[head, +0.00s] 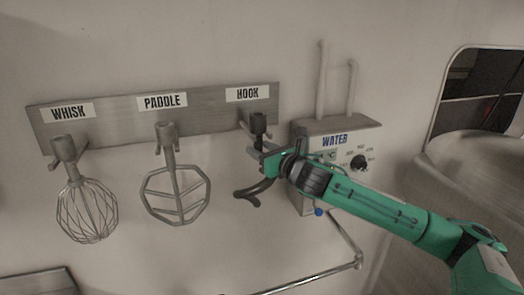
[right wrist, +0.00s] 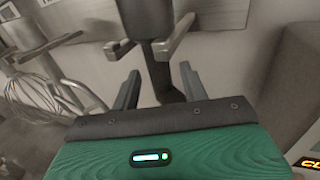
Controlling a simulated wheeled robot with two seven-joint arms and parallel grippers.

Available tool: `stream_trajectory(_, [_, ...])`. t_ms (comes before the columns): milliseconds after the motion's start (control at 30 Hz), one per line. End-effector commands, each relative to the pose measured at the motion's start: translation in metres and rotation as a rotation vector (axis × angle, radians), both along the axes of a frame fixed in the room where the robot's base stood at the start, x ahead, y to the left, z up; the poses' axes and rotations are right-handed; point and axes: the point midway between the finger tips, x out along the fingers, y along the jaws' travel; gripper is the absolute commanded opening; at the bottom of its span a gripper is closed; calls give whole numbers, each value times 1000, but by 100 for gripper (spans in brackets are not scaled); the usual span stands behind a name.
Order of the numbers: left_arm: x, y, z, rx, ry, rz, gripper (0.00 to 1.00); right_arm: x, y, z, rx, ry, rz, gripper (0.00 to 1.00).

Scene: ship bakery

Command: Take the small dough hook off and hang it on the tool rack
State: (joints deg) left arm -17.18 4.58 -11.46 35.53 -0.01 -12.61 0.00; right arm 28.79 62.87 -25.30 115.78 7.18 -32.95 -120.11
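The dark dough hook (head: 259,123) is at the fork under the HOOK label at the rack's right end. Its thick collar sits above the fork prongs and its curved end hangs below. My right gripper (head: 264,155) is at the hook's shaft, just below the fork. In the right wrist view the hook's shaft (right wrist: 161,76) stands between the two fingers of the right gripper (right wrist: 160,72), with a gap on each side, so it is open. The tool rack (head: 210,112) is a grey wall plate. My left gripper is not in view.
The paddle (head: 176,192) and the whisk (head: 85,205) hang on the forks to the left. The water box (head: 340,124) with pipes and a knob is close on the right, behind my right arm. A rail (head: 318,276) runs below. A large round bowl (head: 470,170) is at far right.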

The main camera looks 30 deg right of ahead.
Motion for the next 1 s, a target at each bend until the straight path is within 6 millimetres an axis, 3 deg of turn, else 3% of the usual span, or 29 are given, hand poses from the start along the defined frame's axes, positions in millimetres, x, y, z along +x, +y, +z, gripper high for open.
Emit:
stream_trajectory(433, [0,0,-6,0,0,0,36,-6,-1,-5,-2,6,0,49])
stream_trajectory(1000, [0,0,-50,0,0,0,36,-73,-10,-6,-6,4,-2,49])
